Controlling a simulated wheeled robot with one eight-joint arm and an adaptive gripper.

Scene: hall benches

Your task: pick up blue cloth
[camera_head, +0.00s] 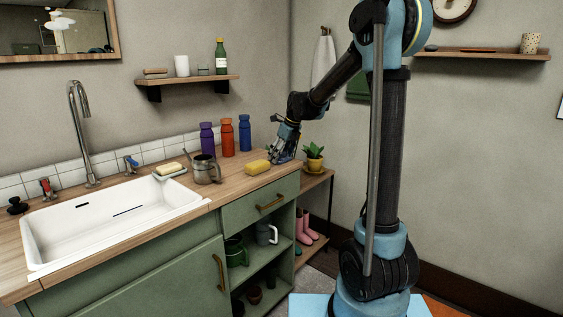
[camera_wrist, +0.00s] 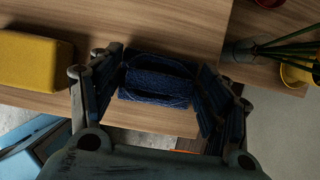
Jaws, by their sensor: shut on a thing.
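The blue cloth (camera_wrist: 155,83) is a dark blue, textured, folded piece in the wrist view. It lies between the two fingers of my gripper (camera_wrist: 158,95), over the wooden counter near its edge. My gripper is shut on the cloth, with a finger on each side of it. In the head view my gripper (camera_head: 284,156) reaches down at the right end of the counter (camera_head: 228,187). It largely hides the cloth there. I cannot tell whether the cloth still touches the counter.
A yellow sponge (camera_head: 257,167) lies just left of my gripper; it also shows in the wrist view (camera_wrist: 34,61). A potted plant (camera_head: 314,158) stands close on the right. A metal watering can (camera_head: 205,169) and purple, orange and blue bottles (camera_head: 228,137) stand further left.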

